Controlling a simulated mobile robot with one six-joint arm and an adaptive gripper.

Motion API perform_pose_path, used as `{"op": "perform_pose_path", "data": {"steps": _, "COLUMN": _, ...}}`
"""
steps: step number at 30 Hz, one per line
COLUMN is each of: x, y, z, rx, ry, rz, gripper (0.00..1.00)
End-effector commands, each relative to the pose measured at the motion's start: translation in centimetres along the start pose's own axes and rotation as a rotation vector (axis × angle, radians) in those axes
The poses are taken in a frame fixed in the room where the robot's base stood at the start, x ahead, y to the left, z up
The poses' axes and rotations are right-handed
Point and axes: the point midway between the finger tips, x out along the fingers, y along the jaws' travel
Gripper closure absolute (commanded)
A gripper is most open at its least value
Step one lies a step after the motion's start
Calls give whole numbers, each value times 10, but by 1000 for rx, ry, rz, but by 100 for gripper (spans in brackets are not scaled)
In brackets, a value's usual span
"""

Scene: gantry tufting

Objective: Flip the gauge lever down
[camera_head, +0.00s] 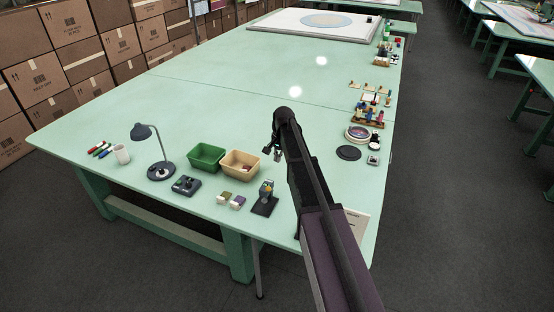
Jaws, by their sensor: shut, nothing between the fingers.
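A small upright device on a black base (265,198), with a grey and yellow upper part, stands near the table's front edge and looks like the gauge. Its lever is too small to make out, so I cannot tell whether it is up or down. My gripper (271,155) is shut and empty. It appears behind and above the device, just right of the tan bin, and apart from the device.
A green bin (206,157) and a tan bin (240,163) stand left of my gripper. The table's middle (230,100) is clear.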

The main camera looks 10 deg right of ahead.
Motion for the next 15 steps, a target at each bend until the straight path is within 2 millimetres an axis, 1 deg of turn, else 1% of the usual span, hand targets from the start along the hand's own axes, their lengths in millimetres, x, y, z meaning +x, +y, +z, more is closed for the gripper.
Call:
{"op": "perform_pose_path", "data": {"steps": 1, "x": 8, "y": 0, "z": 0, "rx": 0, "ry": 0, "rz": 0, "gripper": 100}}
{"op": "perform_pose_path", "data": {"steps": 15, "x": 45, "y": 0, "z": 0, "rx": -1, "ry": 0, "rz": 0, "gripper": 100}}
